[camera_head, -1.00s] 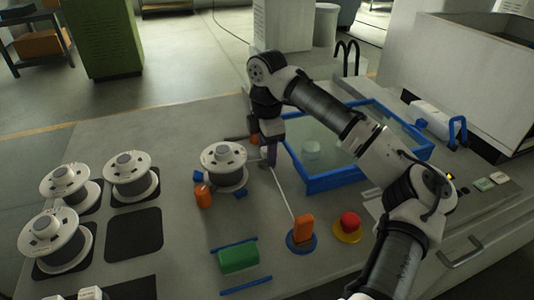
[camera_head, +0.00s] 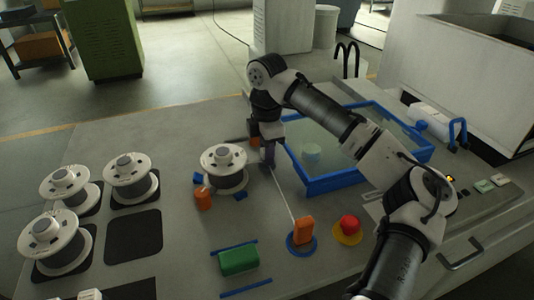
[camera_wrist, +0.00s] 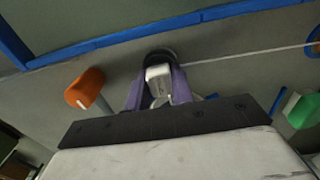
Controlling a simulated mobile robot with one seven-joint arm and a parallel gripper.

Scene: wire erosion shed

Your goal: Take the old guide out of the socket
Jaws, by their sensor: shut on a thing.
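My gripper (camera_wrist: 158,92) has two purple fingers and is shut on a small white piece, the guide (camera_wrist: 158,75). Right beyond the guide is a dark round ring (camera_wrist: 160,54), which looks like the socket. I cannot tell whether the guide still sits in it. In the head view my gripper (camera_head: 267,160) points down to the bench between the wire spool (camera_head: 223,160) and the blue-framed tank; the guide and socket are hidden there. A thin pale wire (camera_head: 284,196) runs from near the gripper to an orange block (camera_head: 304,230) on a blue disc.
An orange knob (camera_wrist: 86,88) on a post stands close left of the gripper in the wrist view. The blue tank frame (camera_head: 336,182) is close right. A red button (camera_head: 350,223), a green block (camera_head: 238,261) and several spools (camera_head: 131,172) are on the bench. An empty dark pad (camera_head: 133,236) lies left.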

